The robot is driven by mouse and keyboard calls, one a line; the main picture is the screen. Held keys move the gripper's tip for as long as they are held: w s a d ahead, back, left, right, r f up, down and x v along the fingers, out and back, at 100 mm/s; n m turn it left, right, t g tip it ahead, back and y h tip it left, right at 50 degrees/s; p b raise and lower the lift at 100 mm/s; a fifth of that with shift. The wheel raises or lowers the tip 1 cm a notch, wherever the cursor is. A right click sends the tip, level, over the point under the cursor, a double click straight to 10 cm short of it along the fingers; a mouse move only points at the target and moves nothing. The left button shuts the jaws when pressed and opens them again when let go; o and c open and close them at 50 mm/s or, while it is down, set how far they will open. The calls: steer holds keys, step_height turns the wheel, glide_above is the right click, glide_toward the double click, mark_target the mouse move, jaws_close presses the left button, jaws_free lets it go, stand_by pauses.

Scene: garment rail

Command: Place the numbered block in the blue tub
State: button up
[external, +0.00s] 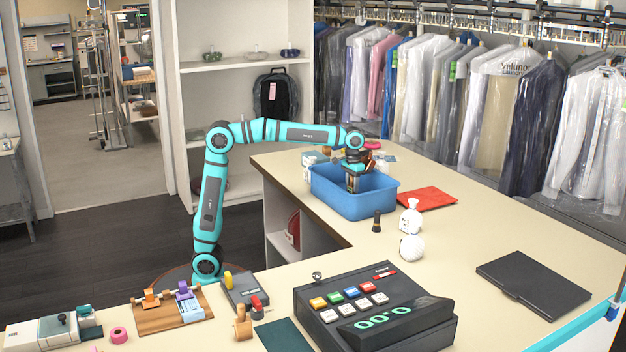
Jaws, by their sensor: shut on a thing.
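The blue tub (369,206) stands on the counter, right of the picture's centre. My gripper (353,186) points down into the tub's opening, near its left-middle part. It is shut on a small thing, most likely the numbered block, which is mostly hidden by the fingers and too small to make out. No number shows. The tub's near wall hides its floor, so I cannot tell whether the held thing touches it.
A red folder (427,198) lies right of the tub. A small dark bottle (376,221) and two white objects (411,246) stand in front. A dark register (375,308) and black laptop-like slab (532,285) are nearer. The counter between them is clear.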

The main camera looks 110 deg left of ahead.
steer(key=shift+f, duration=0.15)
steer(key=o, duration=1.1)
steer(key=shift+o, duration=0.2)
